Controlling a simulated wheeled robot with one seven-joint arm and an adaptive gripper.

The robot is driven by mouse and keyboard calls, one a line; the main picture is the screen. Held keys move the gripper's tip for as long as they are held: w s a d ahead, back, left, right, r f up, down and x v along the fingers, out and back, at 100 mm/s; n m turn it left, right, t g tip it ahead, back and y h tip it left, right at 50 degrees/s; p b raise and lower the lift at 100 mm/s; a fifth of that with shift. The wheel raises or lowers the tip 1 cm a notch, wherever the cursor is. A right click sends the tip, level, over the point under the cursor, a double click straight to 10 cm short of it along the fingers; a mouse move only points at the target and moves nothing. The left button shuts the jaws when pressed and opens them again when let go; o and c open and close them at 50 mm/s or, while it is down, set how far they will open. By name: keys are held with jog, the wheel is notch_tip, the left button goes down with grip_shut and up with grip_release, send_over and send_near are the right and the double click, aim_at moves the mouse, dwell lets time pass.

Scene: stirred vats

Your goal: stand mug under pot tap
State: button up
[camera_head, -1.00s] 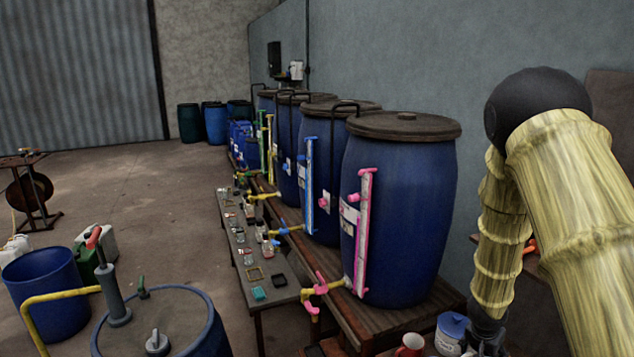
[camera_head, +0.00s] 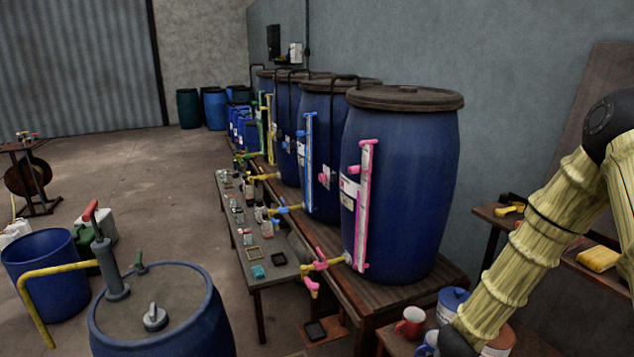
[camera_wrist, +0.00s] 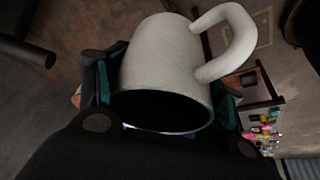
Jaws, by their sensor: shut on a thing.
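A pale grey mug (camera_wrist: 160,65) is held between the teal-padded fingers of my gripper (camera_wrist: 168,90) in the wrist view. Its dark open mouth faces the camera and its handle sticks out to the upper right. In the head view, my gripper (camera_head: 455,343) is low at the bottom edge, mostly cut off; a pale bluish mug part (camera_head: 428,344) shows beside it. My gripper is right of and nearer than this tap.
A red mug (camera_head: 411,322) and a blue-lidded tub (camera_head: 453,299) stand close to my gripper. A narrow table (camera_head: 262,290) with small items is left of the vats' bench. A drum with a pump (camera_head: 158,310) stands front left.

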jog(key=s+a+f+n+y+b, duration=0.1)
jog(key=s+a+f+n+b, duration=0.1)
jog(key=a, duration=0.5)
jog(key=s+a+f+n+y+b, duration=0.1)
jog(key=s+a+f+n+b, duration=0.1)
jog(key=a, duration=0.6)
jog(key=shift+s+f+n+t+b, duration=0.25)
jog(key=shift+f+n+b, duration=0.55)
jog(key=shift+f+b, duration=0.55)
jog(key=shift+a+r, duration=0.1)
jog(key=shift+a, duration=0.05)
